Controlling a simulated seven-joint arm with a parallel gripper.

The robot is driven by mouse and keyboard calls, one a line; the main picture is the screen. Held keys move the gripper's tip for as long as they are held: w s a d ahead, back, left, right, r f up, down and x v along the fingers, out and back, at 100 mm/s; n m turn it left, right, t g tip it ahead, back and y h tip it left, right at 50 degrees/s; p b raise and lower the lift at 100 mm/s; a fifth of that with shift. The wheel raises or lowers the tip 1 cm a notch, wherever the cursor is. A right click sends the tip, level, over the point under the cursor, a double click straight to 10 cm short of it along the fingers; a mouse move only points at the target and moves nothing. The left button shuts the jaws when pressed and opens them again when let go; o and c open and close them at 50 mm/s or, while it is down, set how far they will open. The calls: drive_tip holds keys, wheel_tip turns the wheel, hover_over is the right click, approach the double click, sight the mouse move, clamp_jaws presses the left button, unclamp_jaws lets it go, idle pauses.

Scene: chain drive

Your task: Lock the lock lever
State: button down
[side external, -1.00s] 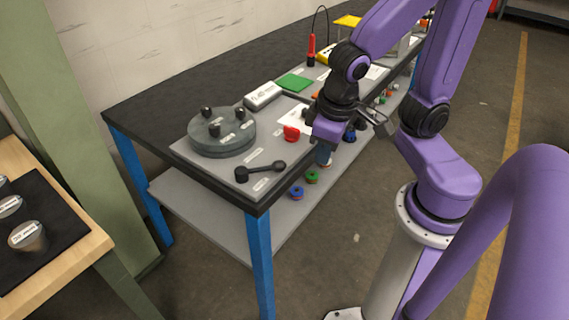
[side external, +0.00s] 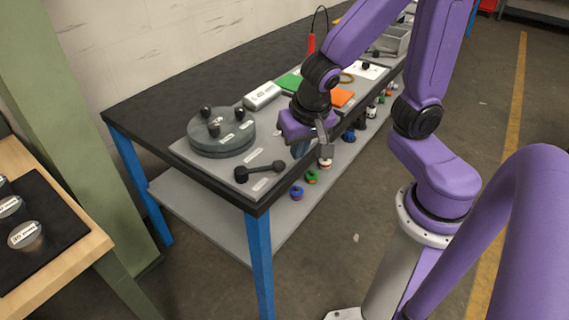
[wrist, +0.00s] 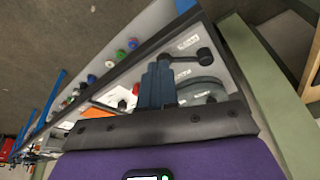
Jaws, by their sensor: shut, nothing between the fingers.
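The lock lever (side external: 259,172) is a black arm with a round knob at each end. It lies on the grey panel's near corner, beside a small white label. In the wrist view the lever (wrist: 189,57) shows just beyond my fingertips, its larger knob to the right. My gripper (side external: 300,150) is shut and empty, above the panel's front edge and to the right of the lever, apart from it in the side view. In the wrist view my gripper's blue-grey fingers (wrist: 157,78) are together, and one end of the lever is close to or behind them.
A round grey disc (side external: 221,140) with black knobs stands left of the lever. A white labelled box (side external: 262,96), a green pad (side external: 288,82) and an orange pad (side external: 341,97) lie farther back. Several coloured parts sit on the lower shelf (side external: 240,222).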

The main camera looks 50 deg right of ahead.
sight(284, 164)
drive_tip(key=shift+w+d+f, duration=0.55)
drive_tip(key=shift+w+f, duration=0.45)
drive_tip(key=shift+f, duration=0.75)
drive_tip(key=shift+w+d+f, duration=0.55)
drive_tip(key=shift+w+f, duration=0.5)
drive_tip(key=shift+f, duration=0.65)
drive_tip(key=shift+w+d+f, duration=0.55)
drive_tip(key=shift+w+f, duration=0.45)
drive_tip(key=shift+f, duration=0.75)
drive_tip(key=shift+w+d, duration=0.3)
drive_tip(key=shift+d, duration=0.2)
drive_tip(key=shift+w+d, duration=0.65)
drive_tip(key=shift+d, duration=0.15)
drive_tip(key=w+n, duration=0.1)
drive_tip(key=d+n, duration=0.1)
drive_tip(key=shift+w+d+n+y, duration=0.2)
drive_tip(key=shift+w+n+y, duration=0.1)
drive_tip(key=shift+w, duration=0.1)
drive_tip(key=shift+w+d, duration=0.3)
drive_tip(key=shift+w, duration=0.3)
drive_tip(key=shift+w+d, duration=0.25)
drive_tip(key=shift+w, duration=0.45)
